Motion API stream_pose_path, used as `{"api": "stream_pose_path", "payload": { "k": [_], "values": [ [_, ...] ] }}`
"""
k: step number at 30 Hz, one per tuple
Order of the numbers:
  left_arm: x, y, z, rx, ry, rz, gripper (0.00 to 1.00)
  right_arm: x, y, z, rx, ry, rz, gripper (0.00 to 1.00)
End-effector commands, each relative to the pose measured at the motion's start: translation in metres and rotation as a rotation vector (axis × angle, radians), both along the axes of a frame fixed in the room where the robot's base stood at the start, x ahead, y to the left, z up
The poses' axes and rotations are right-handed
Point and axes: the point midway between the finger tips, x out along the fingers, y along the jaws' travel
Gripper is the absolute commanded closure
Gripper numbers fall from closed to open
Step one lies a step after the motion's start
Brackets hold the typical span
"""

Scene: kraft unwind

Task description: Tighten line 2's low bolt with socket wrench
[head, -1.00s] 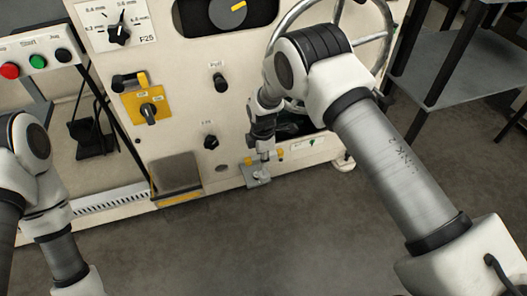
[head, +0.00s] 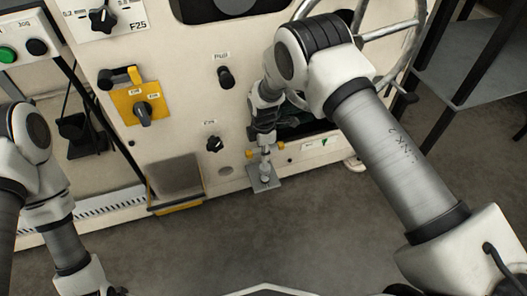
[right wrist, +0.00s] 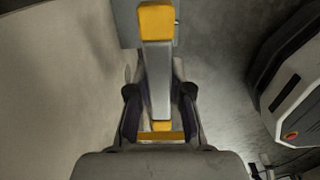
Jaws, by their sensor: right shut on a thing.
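My right gripper (head: 263,138) points down at the lower front of the cream machine. It is shut on the socket wrench (right wrist: 158,80), a grey bar with yellow ends that lies between the dark fingers in the right wrist view. In the head view the wrench's yellow ends (head: 250,153) show just below the gripper. A silver upright part stands under it on a small grey plate (head: 264,184) at the machine's foot. I cannot tell whether the socket sits on the low bolt; the bolt is not clearly visible. My left arm hangs at the left, its gripper fingers out of frame.
The machine front (head: 185,90) carries a yellow switch plate (head: 129,110), black knobs (head: 214,144) and a grey tray (head: 176,178). A handwheel (head: 398,30) stands behind my right arm. A dark shelf (head: 452,75) is at right. The floor (head: 200,250) in front is clear.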

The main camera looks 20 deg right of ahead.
Motion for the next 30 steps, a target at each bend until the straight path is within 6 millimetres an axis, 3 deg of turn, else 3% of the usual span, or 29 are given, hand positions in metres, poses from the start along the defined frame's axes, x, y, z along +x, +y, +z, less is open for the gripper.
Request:
{"api": "stream_pose_path", "payload": {
  "k": [17, 30],
  "values": [
    [0.0, 0.0, -0.032, 0.0, 0.0, 0.0, 0.2, 0.0, 0.0, -0.028, 0.0, -0.001, 0.0, 1.0],
    [0.0, 0.0, -0.025, 0.0, 0.0, 0.0, 0.2, 0.0, 0.0, -0.026, 0.0, 0.0, 0.0, 1.0]
  ]
}}
